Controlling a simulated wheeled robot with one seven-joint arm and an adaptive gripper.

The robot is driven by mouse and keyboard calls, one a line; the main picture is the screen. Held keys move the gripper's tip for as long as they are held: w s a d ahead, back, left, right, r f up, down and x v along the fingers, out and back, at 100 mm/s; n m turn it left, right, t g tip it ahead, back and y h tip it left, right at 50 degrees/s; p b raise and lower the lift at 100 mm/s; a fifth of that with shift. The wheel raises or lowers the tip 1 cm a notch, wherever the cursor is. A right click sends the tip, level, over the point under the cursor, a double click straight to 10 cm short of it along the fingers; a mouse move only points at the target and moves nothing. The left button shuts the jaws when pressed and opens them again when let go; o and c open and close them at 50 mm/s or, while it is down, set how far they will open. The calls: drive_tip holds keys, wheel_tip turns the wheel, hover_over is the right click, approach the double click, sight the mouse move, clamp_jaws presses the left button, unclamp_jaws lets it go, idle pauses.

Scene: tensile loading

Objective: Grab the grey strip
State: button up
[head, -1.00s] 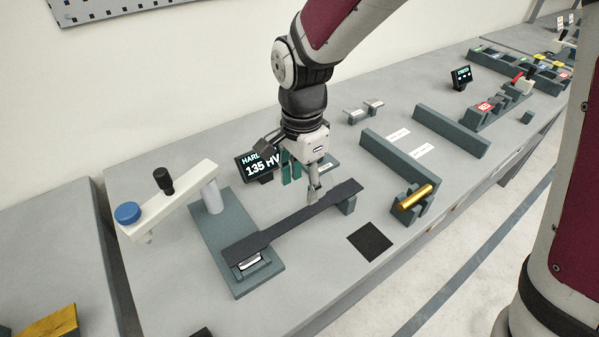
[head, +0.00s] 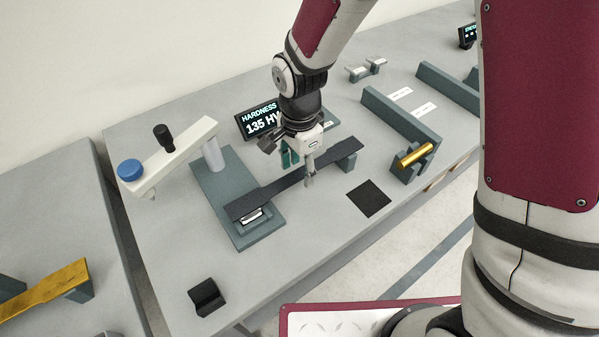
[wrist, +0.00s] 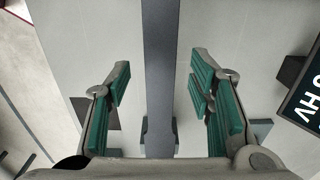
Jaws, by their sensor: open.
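The dark grey strip (head: 270,194), wider at its ends, lies flat with its left end on the hardness tester's base (head: 247,232) and its right end on a small support block (head: 347,162). My gripper (head: 299,168) is pointed down over the strip's narrow middle, with a finger on each side. In the wrist view the strip (wrist: 158,70) runs between the two green-padded fingers (wrist: 160,90), with a gap on both sides. The gripper is open and holds nothing.
The tester's white arm with a blue knob (head: 130,169) stands left of the strip. A black square (head: 369,198) lies on the bench at right. A brass piece (head: 415,154) sits in a holder farther right.

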drive_tip(key=shift+c, duration=0.5)
clamp_jaws()
drive_tip(key=shift+r, duration=0.2)
